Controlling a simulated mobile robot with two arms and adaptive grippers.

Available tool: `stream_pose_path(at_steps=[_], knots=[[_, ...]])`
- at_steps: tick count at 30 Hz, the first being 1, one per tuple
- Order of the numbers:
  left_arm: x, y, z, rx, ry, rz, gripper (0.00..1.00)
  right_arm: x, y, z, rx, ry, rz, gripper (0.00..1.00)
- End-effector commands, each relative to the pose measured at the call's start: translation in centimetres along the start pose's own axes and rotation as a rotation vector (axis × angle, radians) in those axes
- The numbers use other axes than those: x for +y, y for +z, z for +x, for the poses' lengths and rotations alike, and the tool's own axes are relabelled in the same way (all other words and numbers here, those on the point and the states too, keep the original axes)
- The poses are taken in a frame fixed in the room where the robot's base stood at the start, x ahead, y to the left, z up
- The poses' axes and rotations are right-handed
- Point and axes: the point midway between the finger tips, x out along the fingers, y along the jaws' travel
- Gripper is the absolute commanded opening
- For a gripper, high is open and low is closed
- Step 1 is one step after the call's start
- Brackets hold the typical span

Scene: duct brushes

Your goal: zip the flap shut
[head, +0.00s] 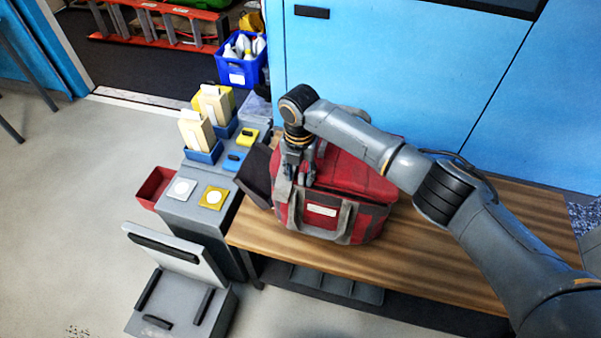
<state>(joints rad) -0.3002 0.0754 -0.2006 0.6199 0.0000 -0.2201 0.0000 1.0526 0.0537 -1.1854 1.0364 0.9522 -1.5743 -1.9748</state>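A red bag (368,178) with dark grey trim and grey strap handles stands on a wooden bench. A pale label (321,210) is on its front. Its red top flap lies over the top, and a dark panel (258,176) sticks out at its left side. My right gripper (298,178) points down at the bag's left top edge, at or very near the flap's edge. The fingers are small and partly merge with the bag, so I cannot tell whether they hold a zip pull. The zip itself cannot be made out. My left gripper is not in view.
The wooden bench (440,262) has free room in front and right of the bag. A grey stand (215,232) with boxes, brushes and pads is close on the left. Blue cabinets (385,60) rise behind. A blue crate (241,68) of bottles stands at the back.

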Motion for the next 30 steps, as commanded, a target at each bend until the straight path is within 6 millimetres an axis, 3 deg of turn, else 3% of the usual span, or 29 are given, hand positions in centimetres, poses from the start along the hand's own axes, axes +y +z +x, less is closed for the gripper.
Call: stream_pose_path(at_steps=[8, 21, 30], knots=[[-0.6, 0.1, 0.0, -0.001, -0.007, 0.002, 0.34, -0.1, 0.1, -0.9, 0.0, 0.0, 0.001, 0.39], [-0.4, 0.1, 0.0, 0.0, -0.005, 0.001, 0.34, 0.1, 0.1, -9.5, -0.001, -0.001, -0.001, 0.39], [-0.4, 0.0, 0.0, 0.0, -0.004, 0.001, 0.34, 0.1, 0.0, -11.9, 0.001, -0.001, 0.0, 0.39]])
